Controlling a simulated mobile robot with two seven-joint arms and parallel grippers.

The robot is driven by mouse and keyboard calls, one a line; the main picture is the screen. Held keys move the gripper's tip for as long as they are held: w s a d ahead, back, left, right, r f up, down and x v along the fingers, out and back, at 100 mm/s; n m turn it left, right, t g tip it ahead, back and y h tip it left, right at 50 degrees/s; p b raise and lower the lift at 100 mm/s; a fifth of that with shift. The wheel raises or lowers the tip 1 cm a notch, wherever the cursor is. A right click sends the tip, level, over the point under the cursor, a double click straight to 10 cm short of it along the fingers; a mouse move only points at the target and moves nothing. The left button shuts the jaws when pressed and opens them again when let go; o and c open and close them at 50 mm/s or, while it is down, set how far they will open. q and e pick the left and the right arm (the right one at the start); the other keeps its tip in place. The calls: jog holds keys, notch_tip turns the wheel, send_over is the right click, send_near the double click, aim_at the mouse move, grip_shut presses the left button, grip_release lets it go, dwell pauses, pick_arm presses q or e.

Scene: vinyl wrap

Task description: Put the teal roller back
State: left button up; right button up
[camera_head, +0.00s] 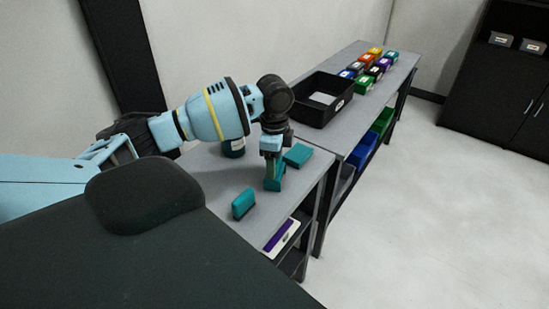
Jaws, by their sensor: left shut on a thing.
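My left gripper (272,161) points down over the near grey table and is shut on a teal piece (273,184). The piece is upright, at or just above the tabletop; I cannot tell whether it touches. It is small here, so I cannot tell its shape well or whether it is the teal roller. A second teal block (297,155) lies just right of and behind the gripper. A third teal block (243,204) stands on edge at the near left. My right gripper is not in view.
A dark teal cylinder (233,149) stands behind my arm. On the farther table are a black open bin (309,112) and rows of coloured boxes (363,84). Blue (362,150) and green (382,123) bins sit below. A purple-and-white item (281,238) is under the near table. The floor at right is clear.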

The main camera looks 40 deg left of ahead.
pick_arm(q)
jog(key=shift+s+f, duration=0.15)
jog(key=shift+f, duration=0.5)
jog(key=shift+c, duration=1.2)
jog(key=o, duration=1.1)
jog(key=shift+f, duration=0.1)
notch_tip(320, 180, up, 14)
jog(key=shift+f+p, duration=0.1)
jog(key=shift+p, duration=0.2)
